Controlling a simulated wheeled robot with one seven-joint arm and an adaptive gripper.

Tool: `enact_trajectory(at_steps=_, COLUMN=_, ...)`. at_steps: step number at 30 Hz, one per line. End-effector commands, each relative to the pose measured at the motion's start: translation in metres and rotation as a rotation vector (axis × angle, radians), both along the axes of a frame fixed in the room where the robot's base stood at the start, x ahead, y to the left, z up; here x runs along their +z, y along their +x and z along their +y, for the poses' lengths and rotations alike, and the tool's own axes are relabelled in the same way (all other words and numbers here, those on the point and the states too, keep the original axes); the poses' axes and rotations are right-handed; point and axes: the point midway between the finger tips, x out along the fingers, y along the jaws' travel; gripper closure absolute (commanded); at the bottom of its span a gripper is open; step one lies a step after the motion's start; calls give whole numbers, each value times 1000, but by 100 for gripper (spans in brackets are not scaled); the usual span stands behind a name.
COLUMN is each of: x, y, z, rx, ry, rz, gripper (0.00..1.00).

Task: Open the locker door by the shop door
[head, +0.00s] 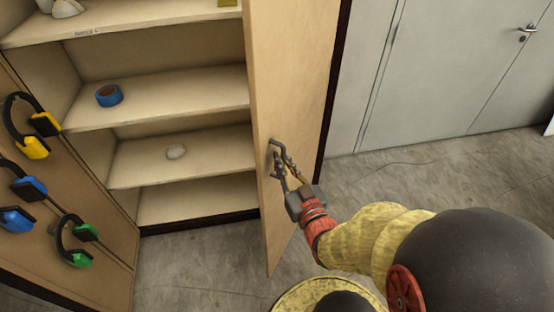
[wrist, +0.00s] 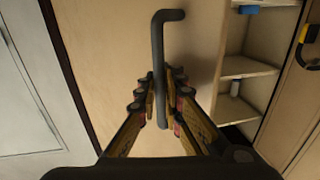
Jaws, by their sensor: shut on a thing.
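The locker door (head: 290,70) nearest the grey shop door (head: 440,60) is a tan panel standing swung out from the locker, with the shelves exposed beside it. Its dark bar handle (head: 273,143) also shows in the wrist view (wrist: 157,50), upright with a bent top. My gripper (head: 283,164) is shut on the handle; in the wrist view its fingers (wrist: 161,98) stand on either side of the bar. The lower part of the handle is partly hidden between the fingers.
The other locker door (head: 60,185), at left, is also open and carries yellow, blue and green ear defenders. Concrete floor (head: 400,175) is clear before the shop door.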

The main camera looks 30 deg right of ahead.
Motion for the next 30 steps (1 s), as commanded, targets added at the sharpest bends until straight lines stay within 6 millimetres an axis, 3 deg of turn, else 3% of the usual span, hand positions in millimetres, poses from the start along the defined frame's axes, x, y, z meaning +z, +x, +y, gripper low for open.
enact_trajectory(at_steps=16, x=0, y=-3, z=-1, rx=4, ry=0, rz=-1, gripper=100)
enact_trajectory(at_steps=17, x=0, y=-3, z=-1, rx=4, ry=0, rz=-1, gripper=92)
enact_trajectory(at_steps=24, x=0, y=-3, z=-1, rx=2, ry=0, rz=0, gripper=78)
enact_trajectory(at_steps=30, x=0, y=-3, z=-2, rx=1, ry=0, rz=0, gripper=74)
